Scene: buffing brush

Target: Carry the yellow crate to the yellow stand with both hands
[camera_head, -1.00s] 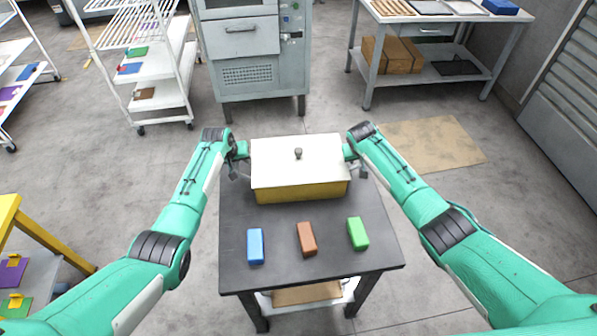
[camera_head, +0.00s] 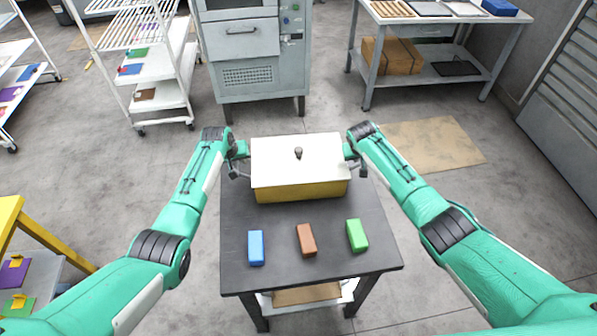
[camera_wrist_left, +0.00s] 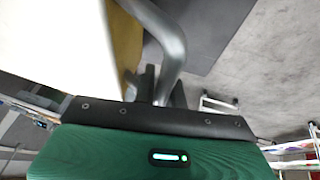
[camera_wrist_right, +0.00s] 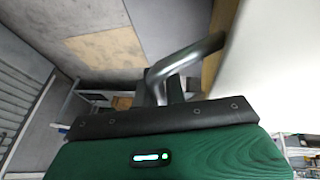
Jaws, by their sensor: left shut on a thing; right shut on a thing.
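The yellow crate (camera_head: 300,190) has a white lid with a dark knob. It is at the far part of the dark table (camera_head: 320,268), level; I cannot tell whether it touches the top. My left gripper (camera_head: 240,160) is shut on its left metal handle, which shows in the left wrist view (camera_wrist_left: 172,45). My right gripper (camera_head: 352,160) is shut on its right handle, which shows in the right wrist view (camera_wrist_right: 185,58). A yellow frame (camera_head: 45,237), perhaps part of the yellow stand, is cut off at the left edge.
Blue (camera_head: 256,247), brown (camera_head: 306,240) and green (camera_head: 357,235) blocks lie on the near part of the table. A grey cabinet (camera_head: 240,60) stands behind, a white rack (camera_head: 160,85) at back left, a workbench (camera_head: 440,72) at back right. Floor between is open.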

